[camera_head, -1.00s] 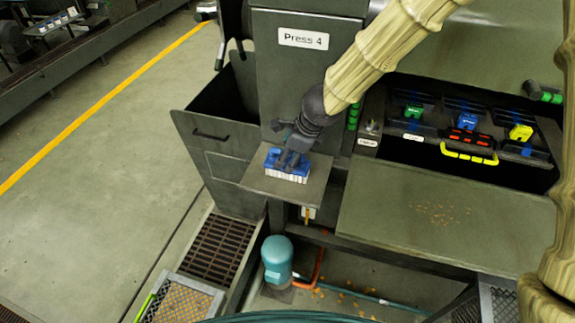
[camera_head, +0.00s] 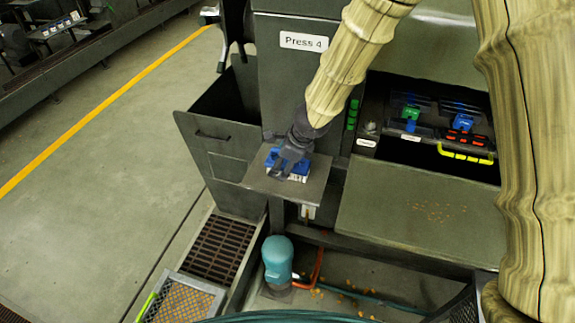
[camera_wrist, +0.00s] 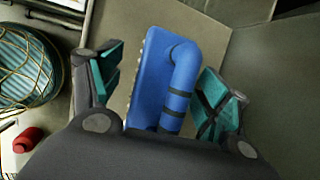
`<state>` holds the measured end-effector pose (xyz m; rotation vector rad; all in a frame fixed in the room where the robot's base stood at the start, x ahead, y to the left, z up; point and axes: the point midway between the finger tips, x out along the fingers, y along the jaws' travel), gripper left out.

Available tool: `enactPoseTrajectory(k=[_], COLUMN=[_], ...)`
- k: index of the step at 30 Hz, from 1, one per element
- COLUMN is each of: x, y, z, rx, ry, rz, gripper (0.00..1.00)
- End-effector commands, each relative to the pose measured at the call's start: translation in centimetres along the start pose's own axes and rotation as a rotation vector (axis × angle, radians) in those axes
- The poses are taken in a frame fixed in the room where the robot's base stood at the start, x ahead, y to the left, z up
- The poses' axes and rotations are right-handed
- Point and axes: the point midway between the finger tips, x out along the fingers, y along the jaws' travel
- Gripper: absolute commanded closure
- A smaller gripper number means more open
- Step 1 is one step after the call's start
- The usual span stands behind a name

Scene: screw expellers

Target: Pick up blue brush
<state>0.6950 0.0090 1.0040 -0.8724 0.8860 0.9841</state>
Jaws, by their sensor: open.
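The blue brush (camera_head: 300,168) lies on a small grey shelf (camera_head: 262,183) on the front of the press, its pale bristles low at the front edge. In the wrist view the brush (camera_wrist: 150,72) shows its blue back and a raised handle with dark bands. My gripper (camera_wrist: 160,88) is open, with one teal-padded finger on each side of the brush; the handle lies between them, nearer the right finger. In the head view my gripper (camera_head: 288,160) is right over the brush and hides part of it. I cannot tell whether the fingers touch it.
A panel labelled Press 4 (camera_head: 304,41) rises behind the shelf. An open dark bin (camera_head: 215,130) stands to its left. A sloping grey plate (camera_head: 415,205) and a yellow handle (camera_head: 465,154) are to the right. A teal motor (camera_head: 277,260) sits below.

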Motion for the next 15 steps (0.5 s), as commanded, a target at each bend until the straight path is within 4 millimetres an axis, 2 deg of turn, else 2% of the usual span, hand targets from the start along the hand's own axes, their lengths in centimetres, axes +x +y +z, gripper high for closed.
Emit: enactPoseTrajectory(k=[6,8,15], x=[0.06,0.05,0.03], y=[-0.01,-0.01,0.0], z=[-0.05,-0.05,-0.06], rx=[0.0,0.0,0.0], ry=[0.0,0.0,0.001], rz=[0.0,0.0,0.0], gripper=[0.24,0.33,0.75])
